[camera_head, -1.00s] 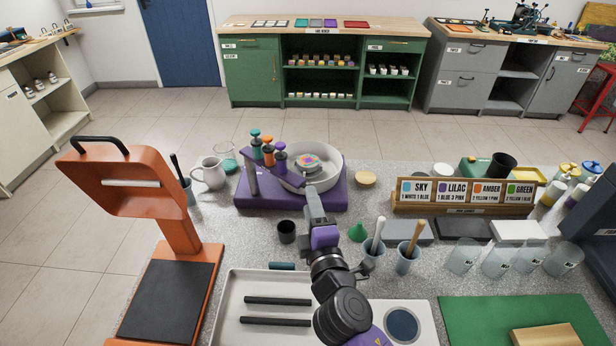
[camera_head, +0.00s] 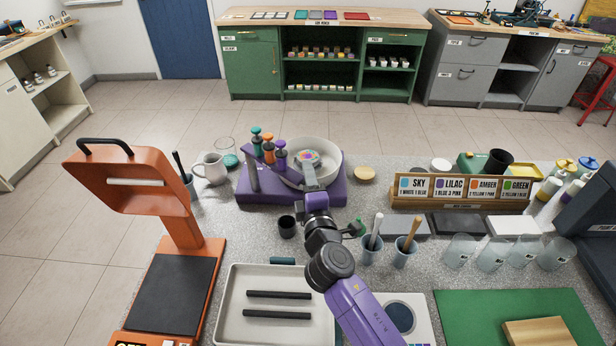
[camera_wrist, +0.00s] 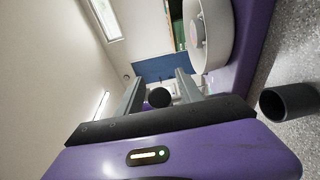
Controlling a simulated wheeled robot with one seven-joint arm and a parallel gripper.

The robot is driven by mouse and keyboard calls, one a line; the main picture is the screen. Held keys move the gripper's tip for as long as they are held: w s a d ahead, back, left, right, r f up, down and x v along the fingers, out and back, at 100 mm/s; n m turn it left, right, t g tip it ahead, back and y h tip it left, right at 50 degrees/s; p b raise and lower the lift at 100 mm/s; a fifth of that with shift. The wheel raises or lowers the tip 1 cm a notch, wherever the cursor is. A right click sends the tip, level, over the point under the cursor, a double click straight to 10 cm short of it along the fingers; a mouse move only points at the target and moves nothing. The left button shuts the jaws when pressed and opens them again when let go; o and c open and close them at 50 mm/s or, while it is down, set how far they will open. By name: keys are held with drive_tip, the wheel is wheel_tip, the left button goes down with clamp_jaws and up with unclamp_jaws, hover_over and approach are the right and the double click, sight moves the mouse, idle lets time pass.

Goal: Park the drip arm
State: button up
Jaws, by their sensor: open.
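The drip machine has a purple base (camera_head: 256,192) and a round white bowl (camera_head: 332,158) with a small multicoloured piece (camera_head: 308,157) inside. Its drip arm carries teal, orange and purple bottles (camera_head: 280,153) in a row over the bowl's left side. My gripper (camera_head: 311,177) is at the bowl's front rim, seen from behind. In the wrist view its two fingers (camera_wrist: 160,92) are apart. A dark round end (camera_wrist: 159,97) shows between them; I cannot tell whether it belongs to the drip arm or lies within reach. The bowl (camera_wrist: 207,35) and base are beside the right finger there.
A dark cup (camera_head: 287,226) stands just left of my wrist. A pitcher (camera_head: 210,168) and orange press (camera_head: 175,230) stand left; a tray (camera_head: 240,330) lies in front.

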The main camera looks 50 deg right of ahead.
clamp_jaws()
idle(1.3)
